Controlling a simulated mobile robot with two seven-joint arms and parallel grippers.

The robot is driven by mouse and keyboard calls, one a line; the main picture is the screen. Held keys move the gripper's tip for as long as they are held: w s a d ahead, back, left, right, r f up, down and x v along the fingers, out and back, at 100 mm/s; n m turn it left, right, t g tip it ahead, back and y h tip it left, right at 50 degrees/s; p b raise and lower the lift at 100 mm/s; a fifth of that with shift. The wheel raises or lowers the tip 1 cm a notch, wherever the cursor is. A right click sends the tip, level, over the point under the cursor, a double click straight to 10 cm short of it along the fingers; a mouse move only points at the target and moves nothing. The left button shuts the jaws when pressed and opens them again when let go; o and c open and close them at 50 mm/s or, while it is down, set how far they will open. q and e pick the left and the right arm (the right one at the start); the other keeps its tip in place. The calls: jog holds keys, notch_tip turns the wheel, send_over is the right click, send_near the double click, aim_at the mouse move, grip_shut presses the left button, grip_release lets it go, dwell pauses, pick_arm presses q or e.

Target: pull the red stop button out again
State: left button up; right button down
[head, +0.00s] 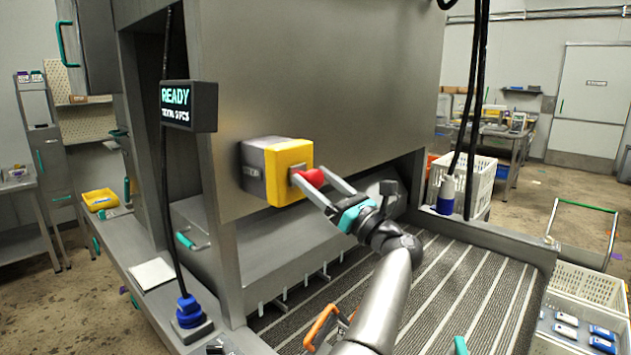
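The red stop button (314,177) sticks out from the yellow face of a box (287,158) on the steel machine's front. My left gripper (312,179) reaches up to it, with one finger on each side of the red head. The fingers appear to touch the button, so the gripper looks shut on it. The fingers partly hide the button, and how far it stands out from the box is hard to tell. My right gripper is not in view.
A dark display (188,106) reading READY hangs left of the box. Black cables hang at the left and right. A ribbed conveyor (470,285) lies below. White crates (590,288) stand at the right. An orange handle (320,327) shows beside my arm.

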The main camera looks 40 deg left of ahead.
pick_arm(q)
jog(key=shift+o, duration=0.3)
jog(key=shift+a, duration=0.15)
jog(key=b+v, duration=0.3)
jog(key=v, duration=0.9)
jog(key=shift+s, duration=0.1)
